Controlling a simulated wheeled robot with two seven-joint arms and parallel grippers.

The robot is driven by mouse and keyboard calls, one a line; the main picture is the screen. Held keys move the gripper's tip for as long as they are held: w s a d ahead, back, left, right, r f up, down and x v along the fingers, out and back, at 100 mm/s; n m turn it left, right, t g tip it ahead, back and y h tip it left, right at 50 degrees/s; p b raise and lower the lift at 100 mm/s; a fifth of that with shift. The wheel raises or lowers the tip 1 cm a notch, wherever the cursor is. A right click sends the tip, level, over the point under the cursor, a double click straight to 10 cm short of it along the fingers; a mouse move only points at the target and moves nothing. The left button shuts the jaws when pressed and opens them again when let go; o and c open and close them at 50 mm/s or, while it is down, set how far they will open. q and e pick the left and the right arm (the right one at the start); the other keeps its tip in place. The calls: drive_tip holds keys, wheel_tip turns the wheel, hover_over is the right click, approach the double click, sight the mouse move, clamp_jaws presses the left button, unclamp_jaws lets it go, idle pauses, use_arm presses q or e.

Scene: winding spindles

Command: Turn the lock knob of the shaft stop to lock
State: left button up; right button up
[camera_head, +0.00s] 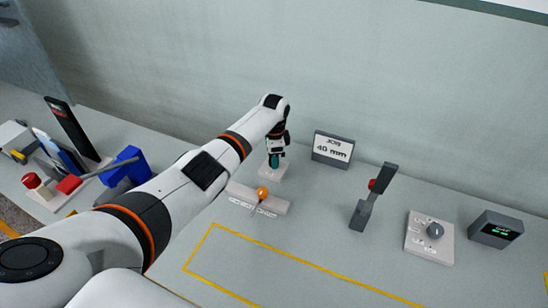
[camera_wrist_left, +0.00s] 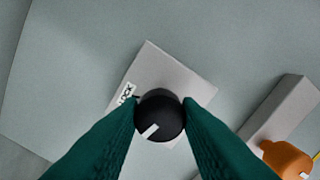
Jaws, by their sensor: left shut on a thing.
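The black round lock knob (camera_wrist_left: 158,115) sits on a light grey block (camera_wrist_left: 165,68) in the left wrist view. A white pointer mark on the knob points toward the lower left. A small white label (camera_wrist_left: 127,93) that seems to read LOCK is at the block's left edge. My left gripper (camera_wrist_left: 160,108) has its dark green fingers shut on the knob's two sides. In the head view the left gripper (camera_head: 274,160) points down at the block (camera_head: 270,173), and the knob is hidden there. My right gripper is not in view.
A JOB 40 mm sign (camera_head: 333,149), a lever (camera_head: 370,198), a dial box (camera_head: 430,237) and a display (camera_head: 495,230) stand right. Tools and a blue holder (camera_head: 124,167) crowd the left.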

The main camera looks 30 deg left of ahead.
use_arm(q)
drive_tip(key=m, duration=0.5)
drive_tip(key=shift+r+m, duration=0.1)
drive_tip(key=shift+m, duration=0.2)
drive_tip(key=m+b, duration=0.1)
drive_tip(key=m, duration=0.3)
drive_tip(key=shift+m, duration=0.4)
drive_tip(key=o, duration=1)
drive_tip(key=shift+c, duration=0.2)
wheel_tip(320, 180, up, 12)
drive_tip(key=b, duration=0.1)
drive_tip(key=shift+b, duration=0.3)
